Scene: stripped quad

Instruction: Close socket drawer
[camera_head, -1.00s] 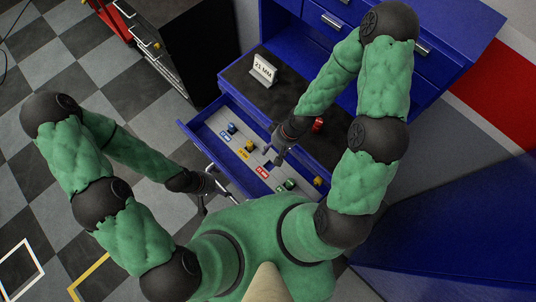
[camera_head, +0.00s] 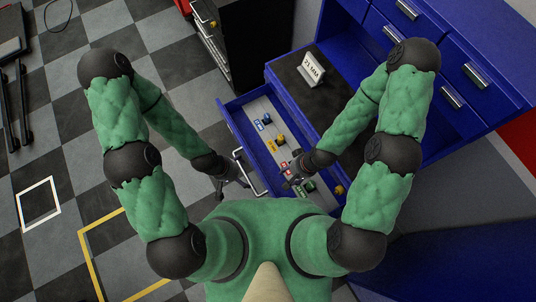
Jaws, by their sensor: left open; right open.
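The blue socket drawer (camera_head: 237,130) is pulled open below the dark worktop of the blue cabinet. Its grey tray holds a blue socket (camera_head: 267,119), a yellow socket (camera_head: 280,140), a green one (camera_head: 310,186) and another yellow one (camera_head: 340,190), with coloured labels. A pale bar handle (camera_head: 250,172) is on the drawer front. My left gripper (camera_head: 241,180) is open, beside the handle and outside the drawer; contact is unclear. My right gripper (camera_head: 290,175) is open over the drawer's tray near the red label and hides part of it.
A white sign reading 21 MM (camera_head: 312,70) stands on the dark worktop (camera_head: 290,72). Closed blue drawers (camera_head: 440,75) rise at the right. A dark cart (camera_head: 215,45) stands beyond. Checkered floor at the left is mostly free.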

